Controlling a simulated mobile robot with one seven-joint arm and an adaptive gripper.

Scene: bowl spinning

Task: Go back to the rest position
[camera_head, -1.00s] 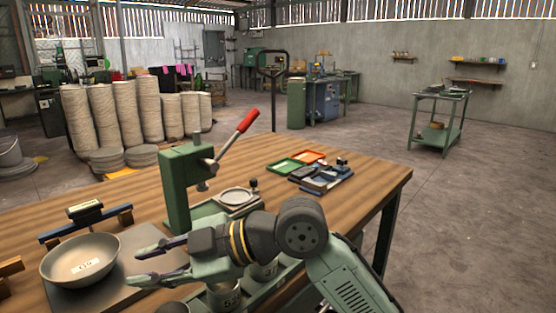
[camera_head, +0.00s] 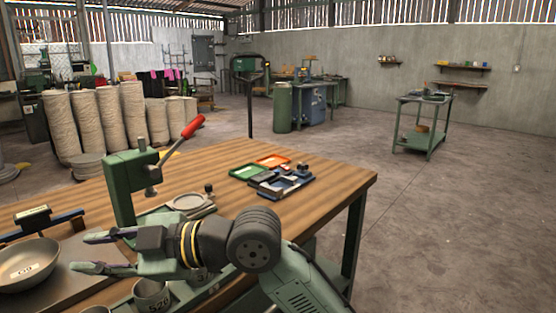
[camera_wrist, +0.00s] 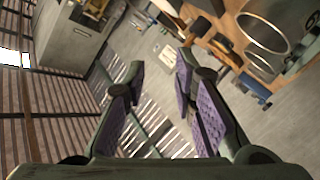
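My gripper (camera_head: 90,252) is over the near left part of the wooden table in the head view, its fingers spread and pointing left. In the wrist view my gripper (camera_wrist: 160,88) is open, with nothing between its purple-padded fingers. A metal bowl (camera_head: 30,264) with a white label sits on a grey plate (camera_head: 75,280) at the left, just left of the fingertips and apart from them. The picture's left edge cuts off a little of the bowl.
A green press (camera_head: 124,195) with a red-handled lever stands behind my gripper. Labelled metal cups (camera_head: 150,294) stand below my wrist. Green and orange trays (camera_head: 270,160) lie farther back on the table (camera_head: 325,172). A green cart (camera_head: 423,125) stands on open floor at the right.

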